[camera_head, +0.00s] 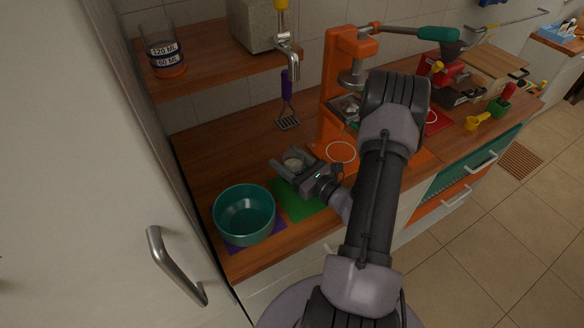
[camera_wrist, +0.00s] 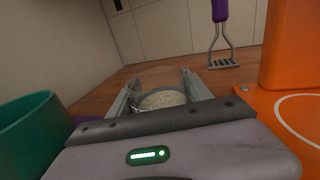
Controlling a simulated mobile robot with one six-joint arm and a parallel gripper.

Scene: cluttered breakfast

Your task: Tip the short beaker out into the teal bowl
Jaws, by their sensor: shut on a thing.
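The teal bowl (camera_head: 243,215) stands on a purple mat at the left front of the counter. It also shows at the left edge of the wrist view (camera_wrist: 28,128). My gripper (camera_head: 290,160) is shut on the short beaker (camera_head: 295,163), a clear vessel with pale, grainy contents. In the wrist view the beaker (camera_wrist: 162,99) sits between the two fingers, and its lower part is hidden by the gripper body. The beaker looks about upright, to the right of the bowl and behind it. I cannot tell whether it touches the counter.
A green mat (camera_head: 297,203) lies beside the bowl. An orange press (camera_head: 335,90) stands to the right of the gripper. A purple-handled masher (camera_head: 288,118) hangs behind. A tall labelled beaker (camera_head: 163,52) stands on the wooden shelf (camera_head: 215,72). A tall cabinet door closes off the left.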

